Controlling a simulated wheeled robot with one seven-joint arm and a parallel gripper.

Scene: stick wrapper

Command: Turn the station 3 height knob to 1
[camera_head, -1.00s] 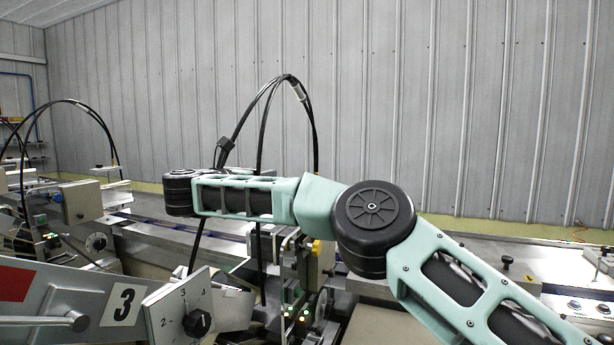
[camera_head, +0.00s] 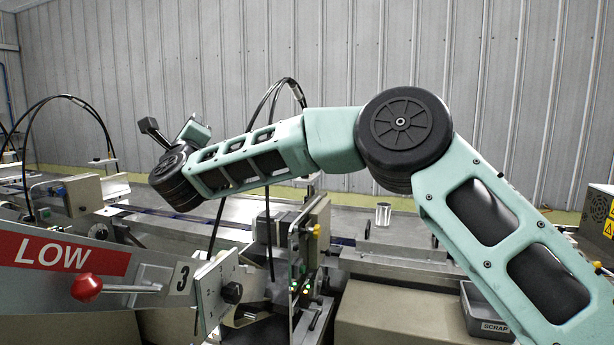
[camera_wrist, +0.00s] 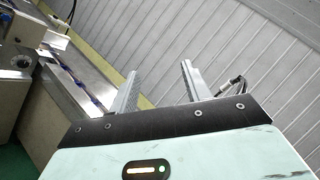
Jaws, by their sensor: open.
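The station 3 height knob (camera_head: 232,293) is a dark round knob on a pale numbered plate (camera_head: 208,296), at the lower left of the head view. The plate is seen at a steep angle, so the knob's setting cannot be read. A "3" label (camera_head: 181,279) is just left of it. My gripper (camera_wrist: 160,84) is open in the wrist view, with nothing between its two grey fingers. In the head view my arm's end is above and left of the knob, well apart from it. The knob is not seen in the wrist view.
A red "LOW" sign (camera_head: 62,252) and a red-ball lever (camera_head: 87,287) are left of the plate. Black cables arch behind my arm. A metal cup (camera_head: 383,214) stands on the far table, and a grey scrap bin (camera_head: 488,312) is at lower right. Open space lies above the machines.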

